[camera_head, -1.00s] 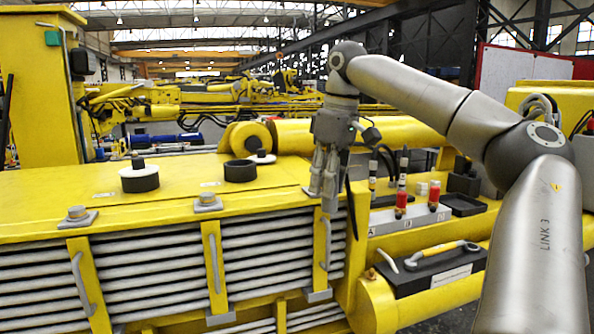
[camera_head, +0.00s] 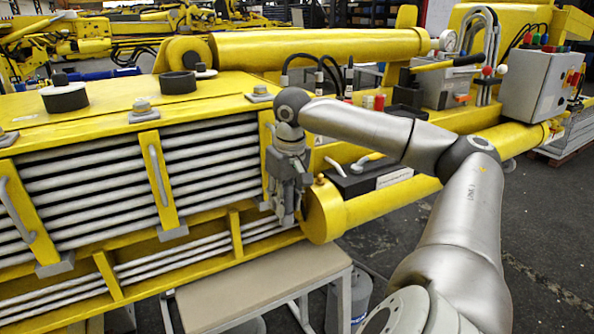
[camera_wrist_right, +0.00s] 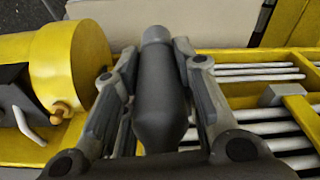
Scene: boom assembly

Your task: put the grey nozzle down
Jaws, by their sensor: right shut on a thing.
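My right gripper (camera_head: 287,212) points down at the front of the yellow boom, beside the round yellow cylinder end (camera_head: 323,210). In the right wrist view the gripper (camera_wrist_right: 160,75) is shut on the grey nozzle (camera_wrist_right: 158,100), a dark grey tapered body with a lighter tip. The nozzle lies between the two fingers, pointing away from the wrist. In the head view the nozzle is hard to tell from the fingers. My left gripper is not in view.
A grey-topped bench (camera_head: 255,290) stands below and in front of the boom; its visible top is clear. A black toolbox (camera_head: 365,180) sits on the right. A black ring (camera_head: 178,83) and several bolts are on the boom's top.

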